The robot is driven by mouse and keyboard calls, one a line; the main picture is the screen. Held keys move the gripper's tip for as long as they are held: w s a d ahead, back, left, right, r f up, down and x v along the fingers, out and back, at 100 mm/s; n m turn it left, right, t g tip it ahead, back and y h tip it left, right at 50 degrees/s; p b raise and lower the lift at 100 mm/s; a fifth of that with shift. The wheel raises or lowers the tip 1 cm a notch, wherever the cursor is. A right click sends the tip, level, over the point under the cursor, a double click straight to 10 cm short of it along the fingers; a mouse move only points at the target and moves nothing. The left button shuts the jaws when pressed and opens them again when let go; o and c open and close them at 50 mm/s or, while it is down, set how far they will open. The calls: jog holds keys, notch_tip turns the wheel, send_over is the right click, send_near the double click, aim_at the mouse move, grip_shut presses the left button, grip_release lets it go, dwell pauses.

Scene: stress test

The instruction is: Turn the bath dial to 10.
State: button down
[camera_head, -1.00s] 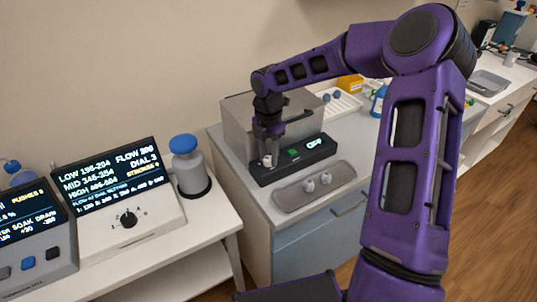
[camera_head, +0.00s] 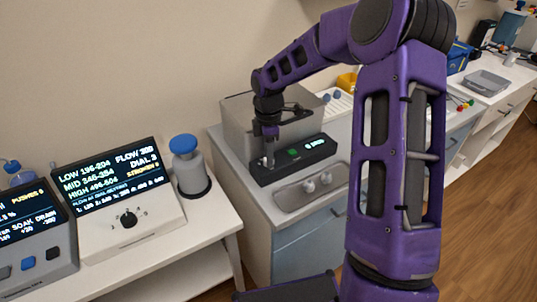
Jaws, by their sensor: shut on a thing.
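The bath (camera_head: 238,128) is a grey metal box on the counter in the middle of the head view. Its black front panel (camera_head: 287,166) carries a green button (camera_head: 293,153) and a lit display (camera_head: 315,142), too small to read surely. My gripper (camera_head: 269,164) points down at the left end of this panel. It is shut on the bath dial, which is mostly hidden by the fingers, so its setting cannot be read.
A grey tray (camera_head: 290,200) with two small pale objects lies in front of the bath. On the left stand a flow console (camera_head: 125,200) reading "DIAL 3" and a blue-capped bottle (camera_head: 188,165).

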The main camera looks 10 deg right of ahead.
jog(key=shift+m, duration=0.4)
jog(key=c, duration=0.8)
grip_release()
jog(key=shift+r, duration=0.1)
notch_tip(320, 180, up, 17)
jog(key=shift+r, duration=0.15)
